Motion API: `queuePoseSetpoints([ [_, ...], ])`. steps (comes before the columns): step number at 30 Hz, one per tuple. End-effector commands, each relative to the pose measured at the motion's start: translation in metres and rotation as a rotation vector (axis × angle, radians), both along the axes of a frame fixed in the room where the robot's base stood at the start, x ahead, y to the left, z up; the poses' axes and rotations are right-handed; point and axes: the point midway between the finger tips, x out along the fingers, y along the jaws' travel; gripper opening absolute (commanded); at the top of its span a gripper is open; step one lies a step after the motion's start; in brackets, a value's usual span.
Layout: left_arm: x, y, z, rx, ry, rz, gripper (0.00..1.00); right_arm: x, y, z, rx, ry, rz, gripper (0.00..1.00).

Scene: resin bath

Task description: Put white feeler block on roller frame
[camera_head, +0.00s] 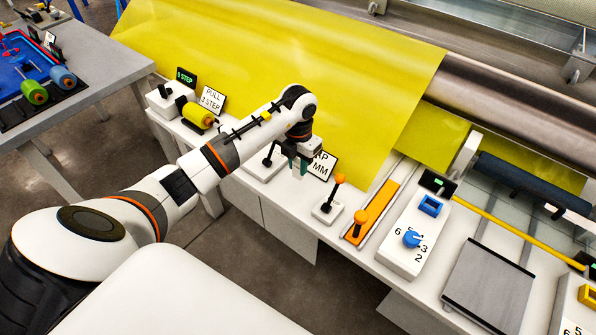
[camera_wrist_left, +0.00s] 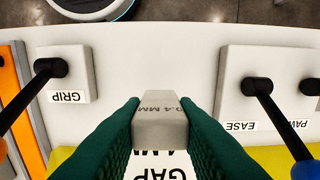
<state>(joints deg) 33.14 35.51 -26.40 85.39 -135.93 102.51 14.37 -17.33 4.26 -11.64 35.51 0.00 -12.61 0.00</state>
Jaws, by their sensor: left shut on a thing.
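The white feeler block (camera_wrist_left: 160,128), marked 0.4 MM, is between the green fingers of my left gripper (camera_wrist_left: 160,140) in the left wrist view. The fingers are shut on its two sides. In the head view my left gripper (camera_head: 299,167) points down over the white bench, just left of the GAP sign (camera_head: 322,166); the block is mostly hidden there. I cannot tell whether the block touches the bench. A large steel roller (camera_head: 520,100) lies at the right, with a white upright (camera_head: 466,155) near it; which part is the roller frame is not clear. My right gripper is not in view.
A yellow sheet (camera_head: 290,70) rises behind the bench. Black levers stand by the gripper, with an orange-knobbed GRIP lever (camera_head: 329,200) to its right. Further right are an orange slider (camera_head: 372,212) and a white dial panel (camera_head: 415,235). A yellow roll (camera_head: 199,115) is at left.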

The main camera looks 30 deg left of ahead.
Motion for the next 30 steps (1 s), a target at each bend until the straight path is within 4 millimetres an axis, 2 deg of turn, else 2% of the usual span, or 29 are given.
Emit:
queuePoseSetpoints([
  [7, -0.001, -0.001, -0.032, -0.002, 0.002, -0.001, 0.04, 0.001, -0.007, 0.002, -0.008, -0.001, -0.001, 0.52],
  [18, 0.000, 0.000, -0.039, 0.001, 0.001, -0.002, 0.04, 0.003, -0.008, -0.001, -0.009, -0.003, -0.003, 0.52],
  [19, 0.000, 0.000, -0.039, 0.001, 0.001, -0.002, 0.28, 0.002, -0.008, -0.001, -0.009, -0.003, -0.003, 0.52],
  [23, 0.000, 0.000, -0.037, 0.001, 0.001, -0.002, 0.48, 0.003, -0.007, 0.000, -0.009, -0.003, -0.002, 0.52],
  [30, 0.000, 0.000, -0.037, 0.001, 0.001, -0.002, 0.48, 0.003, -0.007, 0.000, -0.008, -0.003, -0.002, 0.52],
])
